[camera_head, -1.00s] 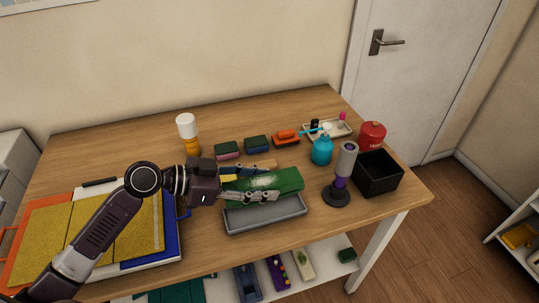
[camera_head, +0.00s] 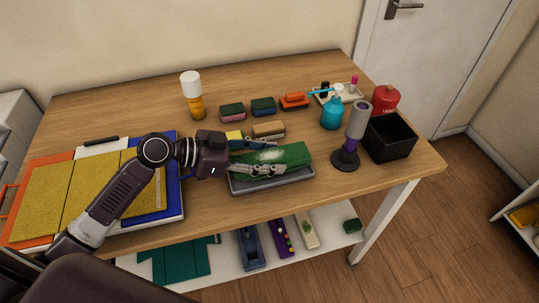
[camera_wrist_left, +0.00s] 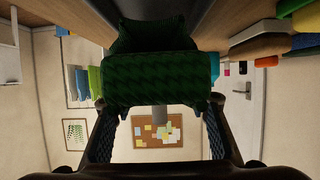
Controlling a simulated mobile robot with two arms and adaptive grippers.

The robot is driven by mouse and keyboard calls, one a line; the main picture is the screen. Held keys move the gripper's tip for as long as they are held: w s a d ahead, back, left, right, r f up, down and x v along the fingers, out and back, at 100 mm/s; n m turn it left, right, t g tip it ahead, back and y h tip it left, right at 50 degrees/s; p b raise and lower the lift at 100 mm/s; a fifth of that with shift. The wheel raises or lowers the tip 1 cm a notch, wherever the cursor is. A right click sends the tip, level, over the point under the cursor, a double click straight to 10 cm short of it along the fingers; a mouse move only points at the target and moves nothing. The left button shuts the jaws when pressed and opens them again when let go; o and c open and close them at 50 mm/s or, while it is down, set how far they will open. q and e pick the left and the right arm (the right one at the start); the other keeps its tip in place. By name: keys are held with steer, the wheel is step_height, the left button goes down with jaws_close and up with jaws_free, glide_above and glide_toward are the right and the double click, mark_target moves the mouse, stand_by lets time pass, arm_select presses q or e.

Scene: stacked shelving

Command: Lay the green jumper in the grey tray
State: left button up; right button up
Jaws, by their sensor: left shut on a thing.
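The green jumper (camera_head: 296,155) is a folded green bundle with a pale patch on top. My left gripper (camera_head: 279,157) is shut on it, one finger on its far side and one on its near side. The jumper is over the grey tray (camera_head: 272,184) and covers most of it, low against the rim. I cannot tell whether it rests on the tray floor. In the left wrist view the jumper's dark green knit (camera_wrist_left: 158,82) fills the space between the fingers. My right gripper is not in view.
Behind the tray lie sponge-like blocks (camera_head: 268,130). To its right stand a grey-and-purple object on a dark base (camera_head: 357,133), a teal bottle (camera_head: 332,113) and a black box (camera_head: 390,139). Yellow panels (camera_head: 95,185) lie on the left. A lower shelf holds a teal garment (camera_head: 180,262).

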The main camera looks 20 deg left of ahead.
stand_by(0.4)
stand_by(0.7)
arm_select(q)
steer(key=shift+b, duration=0.45)
stand_by(0.4)
steer(key=o, duration=1.3)
steer(key=shift+c, duration=0.2)
steer(key=shift+o, duration=0.2)
steer(key=shift+o, duration=1.1)
steer(key=shift+r, duration=0.1)
